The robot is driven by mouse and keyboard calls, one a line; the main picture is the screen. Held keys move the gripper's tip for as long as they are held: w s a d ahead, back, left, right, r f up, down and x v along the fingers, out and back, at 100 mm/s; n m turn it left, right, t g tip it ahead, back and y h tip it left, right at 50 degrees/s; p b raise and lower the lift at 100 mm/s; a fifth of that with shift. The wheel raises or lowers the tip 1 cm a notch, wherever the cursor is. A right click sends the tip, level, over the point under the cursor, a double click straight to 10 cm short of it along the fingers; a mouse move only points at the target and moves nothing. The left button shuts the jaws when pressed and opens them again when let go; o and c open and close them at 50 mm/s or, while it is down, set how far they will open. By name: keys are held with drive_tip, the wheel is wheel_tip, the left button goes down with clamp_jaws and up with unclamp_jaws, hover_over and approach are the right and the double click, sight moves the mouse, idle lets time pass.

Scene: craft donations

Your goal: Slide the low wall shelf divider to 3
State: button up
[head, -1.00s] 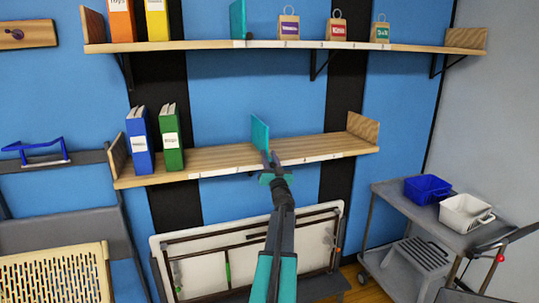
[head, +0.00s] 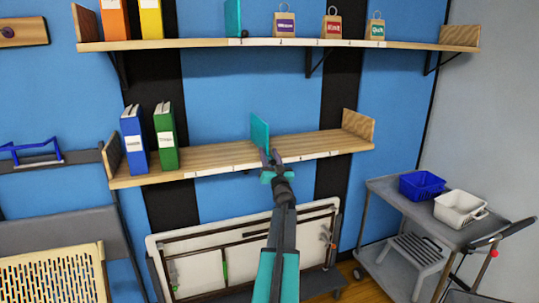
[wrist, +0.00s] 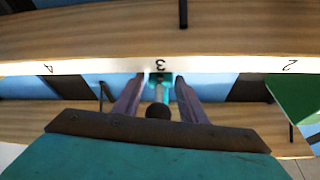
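The low wall shelf (head: 220,158) is a wooden board with a white label strip along its front edge. Its teal divider (head: 260,132) stands upright near the middle of the board. My gripper (head: 270,160) is at the shelf's front edge, close to the divider's front lower end. In the wrist view my gripper (wrist: 159,82) has its two purple fingers apart, either side of a small teal part of the divider (wrist: 160,79). Gaps show beside this part; contact is unclear. The label 3 (wrist: 160,66) lines up with it, with 4 to its left and 2 to its right.
A blue binder (head: 135,143) and a green binder (head: 166,140) stand on the low shelf's left end. A wooden end block (head: 358,125) closes its right end. The upper shelf (head: 200,43) hangs above. A folded table (head: 190,255) leans below; a grey cart (head: 400,215) stands right.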

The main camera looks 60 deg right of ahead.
drive_tip(key=b+v, duration=0.3)
drive_tip(key=v, duration=1)
drive_tip(key=shift+s+a, duration=0.25)
drive_tip(key=shift+a, duration=0.05)
drive_tip(key=shift+f, duration=0.15)
idle(0.5)
